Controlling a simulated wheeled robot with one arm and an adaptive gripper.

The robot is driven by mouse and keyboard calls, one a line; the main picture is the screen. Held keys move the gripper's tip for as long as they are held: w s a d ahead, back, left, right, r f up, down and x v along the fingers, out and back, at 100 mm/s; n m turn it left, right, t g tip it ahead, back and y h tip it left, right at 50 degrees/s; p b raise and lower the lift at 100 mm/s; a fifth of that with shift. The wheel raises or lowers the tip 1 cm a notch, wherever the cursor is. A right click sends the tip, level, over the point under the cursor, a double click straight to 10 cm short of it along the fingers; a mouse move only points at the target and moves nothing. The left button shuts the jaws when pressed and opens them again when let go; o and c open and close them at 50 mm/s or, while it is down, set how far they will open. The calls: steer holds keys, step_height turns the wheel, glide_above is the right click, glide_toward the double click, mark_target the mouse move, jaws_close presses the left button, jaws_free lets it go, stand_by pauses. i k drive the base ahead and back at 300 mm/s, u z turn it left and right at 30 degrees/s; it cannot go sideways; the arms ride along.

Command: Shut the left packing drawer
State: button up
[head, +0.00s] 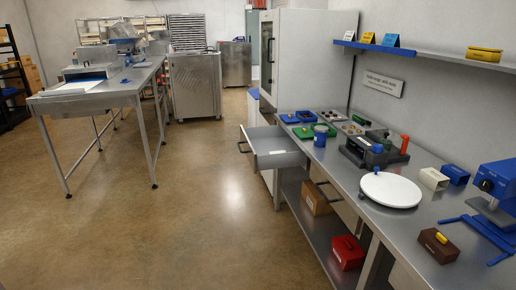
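In the head view, a grey drawer (278,158) stands pulled out from under the left part of the steel workbench (345,180) on the right side. It sticks out to the left over the floor, with a dark handle (243,140) on its front. Its inside looks empty as far as I can see. Another dark handle (328,192) shows further right along the bench front, where that drawer looks shut. My gripper is not in view.
Open floor (190,215) lies left of the drawer. A brown box (316,198) and a red box (347,252) sit on the shelf under the bench. A white turntable (390,189) stands on top. Another steel table (100,93) is at the left.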

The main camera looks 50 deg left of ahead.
mark_target(257, 143)
steer(key=u, duration=2.05)
steer(key=i, duration=0.7)
steer(key=u, duration=0.65)
steer(key=i, duration=2.7)
steer(key=z, duration=0.2)
